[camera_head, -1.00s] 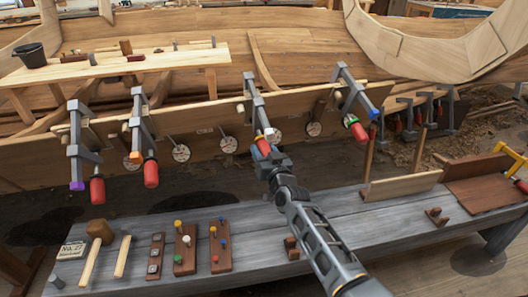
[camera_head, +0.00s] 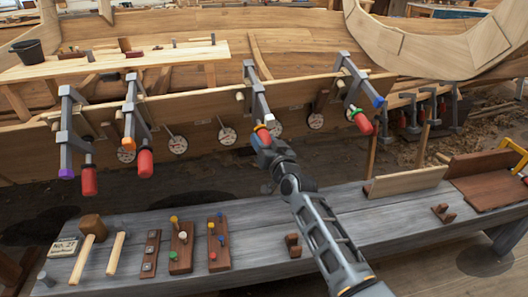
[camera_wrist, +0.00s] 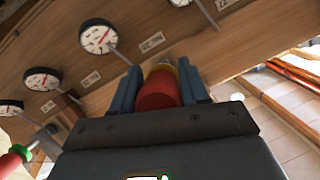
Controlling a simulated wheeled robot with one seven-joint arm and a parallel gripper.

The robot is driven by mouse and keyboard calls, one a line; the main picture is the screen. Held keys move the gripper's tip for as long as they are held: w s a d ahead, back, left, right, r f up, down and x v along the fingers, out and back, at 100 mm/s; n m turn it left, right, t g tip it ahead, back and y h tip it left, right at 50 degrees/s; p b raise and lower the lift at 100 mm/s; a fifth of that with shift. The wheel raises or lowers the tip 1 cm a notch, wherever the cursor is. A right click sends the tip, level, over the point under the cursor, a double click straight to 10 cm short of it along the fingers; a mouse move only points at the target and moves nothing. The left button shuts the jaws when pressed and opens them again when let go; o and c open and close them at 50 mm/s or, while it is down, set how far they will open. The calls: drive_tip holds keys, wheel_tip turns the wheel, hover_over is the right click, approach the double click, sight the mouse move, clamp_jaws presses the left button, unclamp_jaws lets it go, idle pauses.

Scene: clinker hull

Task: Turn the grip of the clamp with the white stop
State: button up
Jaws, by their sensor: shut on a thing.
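The clamp with the white stop (camera_head: 269,118) is the third from the left in the head view, hooked over the hull's plank edge. My gripper (camera_head: 262,138) is shut on this clamp's red grip, which is mostly hidden behind the fingers in the head view. The clamp's bar (camera_head: 257,95) slants down towards my gripper. The white stop is not clear in the wrist view.
Neighbouring clamps have a purple stop (camera_head: 66,173), an orange stop (camera_head: 128,145) and a blue stop (camera_head: 378,102). Dials (camera_head: 227,136) line the plank behind. The grey bench (camera_head: 340,205) below carries mallets (camera_head: 90,235) and pegged blocks (camera_head: 181,248).

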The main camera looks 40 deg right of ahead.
drive_tip(key=shift+f+m+t+y+b, duration=0.3)
drive_tip(key=shift+m+y+b, duration=0.4)
drive_tip(key=shift+b, duration=2.05)
drive_tip(key=shift+a+r+m+b, duration=0.15)
drive_tip(key=shift+m+b, duration=0.25)
drive_tip(key=shift+b, duration=0.5)
drive_tip(key=shift+r+t+b, duration=0.15)
drive_tip(key=shift+t+b, duration=0.15)
drive_tip(key=o, duration=1)
drive_tip(key=shift+c, duration=0.2)
drive_tip(key=v, duration=0.7)
drive_tip(key=shift+s+b, duration=0.3)
drive_tip(key=shift+s, duration=0.1)
